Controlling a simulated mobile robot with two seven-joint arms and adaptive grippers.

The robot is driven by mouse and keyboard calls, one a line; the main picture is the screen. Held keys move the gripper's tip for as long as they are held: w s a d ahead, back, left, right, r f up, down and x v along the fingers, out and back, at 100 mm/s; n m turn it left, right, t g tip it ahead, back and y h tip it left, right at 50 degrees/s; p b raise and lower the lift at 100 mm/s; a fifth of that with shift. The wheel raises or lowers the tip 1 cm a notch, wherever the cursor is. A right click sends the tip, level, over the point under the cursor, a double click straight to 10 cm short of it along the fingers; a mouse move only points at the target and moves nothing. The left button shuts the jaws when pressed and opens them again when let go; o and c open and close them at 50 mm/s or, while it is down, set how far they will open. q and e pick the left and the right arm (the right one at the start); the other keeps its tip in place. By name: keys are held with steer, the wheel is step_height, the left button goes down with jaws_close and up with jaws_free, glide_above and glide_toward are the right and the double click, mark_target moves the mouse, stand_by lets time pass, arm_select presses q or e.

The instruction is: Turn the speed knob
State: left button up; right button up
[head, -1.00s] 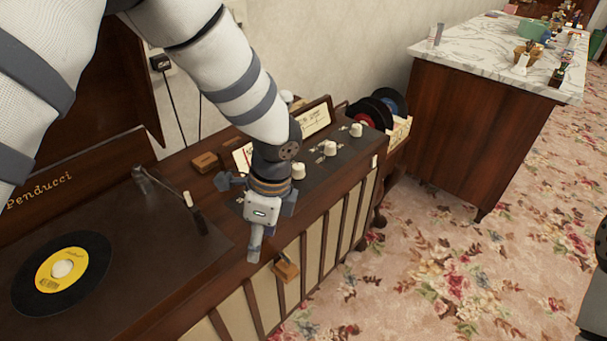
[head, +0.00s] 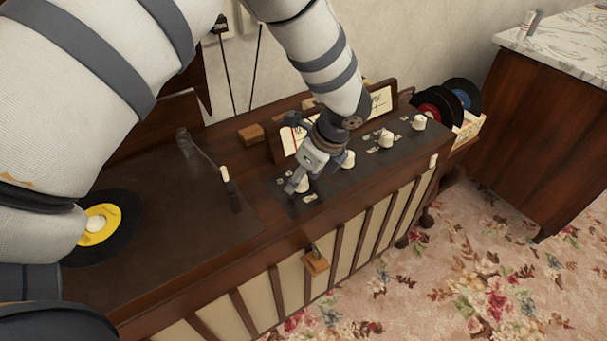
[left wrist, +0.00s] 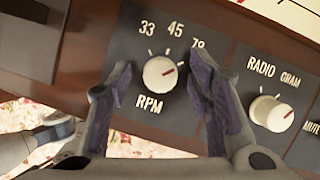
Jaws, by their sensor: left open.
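The speed knob (left wrist: 158,73) is a small white round knob marked RPM, with 33, 45 and 78 around it on a dark panel. Its red line points up and right, towards 78. In the head view the knob (head: 303,186) is partly hidden by my left gripper (head: 297,181). My left gripper is open and over the panel. In the left wrist view its fingertips (left wrist: 160,68) are on either side of the knob, with gaps showing between fingers and knob. My right gripper is not in view.
A RADIO/GRAM knob (left wrist: 270,113) is close to the right finger. More white knobs (head: 386,138) line the panel. The turntable with a yellow-labelled record (head: 125,222) is at left. A wooden block (head: 316,264) sticks out from the cabinet front. Records (head: 462,93) stand at the right end.

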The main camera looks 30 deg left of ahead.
arm_select(q)
jaws_close()
stand_by(0.3)
steer(key=n+g, duration=0.1)
steer(key=n, duration=0.2)
steer(key=shift+w+f+n+b, duration=0.1)
steer(key=shift+f+n+b, duration=0.05)
steer(key=shift+n+b, duration=0.25)
steer(key=shift+w+n+g+h+b, duration=0.1)
steer(key=shift+n+g+h+b, duration=0.3)
steer(key=shift+n, duration=0.85)
steer(key=shift+n+g+h, duration=0.2)
steer(key=shift+n+g, duration=0.4)
steer(key=shift+n, duration=0.65)
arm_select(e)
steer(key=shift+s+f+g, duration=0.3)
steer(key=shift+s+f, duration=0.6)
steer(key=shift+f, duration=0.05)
